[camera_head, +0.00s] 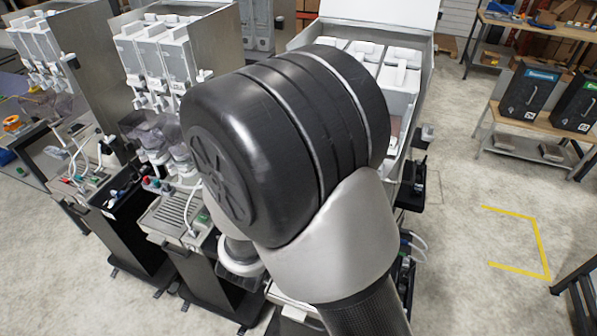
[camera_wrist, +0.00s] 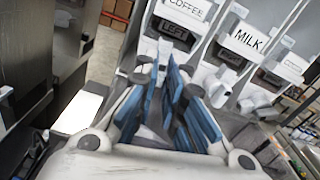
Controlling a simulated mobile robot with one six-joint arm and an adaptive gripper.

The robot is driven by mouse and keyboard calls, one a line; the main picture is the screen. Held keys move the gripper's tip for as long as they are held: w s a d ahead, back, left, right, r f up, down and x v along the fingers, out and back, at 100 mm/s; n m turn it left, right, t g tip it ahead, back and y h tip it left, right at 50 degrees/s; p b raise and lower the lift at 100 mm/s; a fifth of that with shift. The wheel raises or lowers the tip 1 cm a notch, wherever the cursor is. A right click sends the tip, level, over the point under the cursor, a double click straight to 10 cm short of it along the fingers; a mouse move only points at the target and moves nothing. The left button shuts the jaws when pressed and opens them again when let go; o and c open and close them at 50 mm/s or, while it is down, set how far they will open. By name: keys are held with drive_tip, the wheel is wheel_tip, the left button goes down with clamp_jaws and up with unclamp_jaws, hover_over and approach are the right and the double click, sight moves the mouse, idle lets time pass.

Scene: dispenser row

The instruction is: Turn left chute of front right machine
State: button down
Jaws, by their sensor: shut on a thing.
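The front right machine (camera_head: 420,62) stands partly behind my arm in the head view, with pale canisters inside its open top. In the wrist view its canisters carry the labels COFFEE and MILK (camera_wrist: 247,38). The left chute (camera_wrist: 165,47) is below the COFFEE canister (camera_wrist: 185,10), near a dark LEFT label. My gripper (camera_wrist: 172,76) has blue finger pads and reaches up to this chute. Its fingers are shut on the left chute, and the gripped part is mostly hidden between the pads. The head view hides my gripper behind the arm.
Two similar dispenser machines (camera_head: 165,60) stand to the left, close to my arm. A wooden table (camera_head: 535,118) with dark bins is at the right. Open floor with yellow marking (camera_head: 535,240) lies at the right. Metal panels stand at the left in the wrist view.

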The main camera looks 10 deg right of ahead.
drive_tip(key=shift+f+m+b, duration=0.1)
drive_tip(key=shift+m+b, duration=0.5)
drive_tip(key=shift+m, duration=0.4)
drive_tip(key=c, duration=2)
unclamp_jaws()
drive_tip(key=shift+o, duration=0.2)
drive_tip(key=v, duration=1.2)
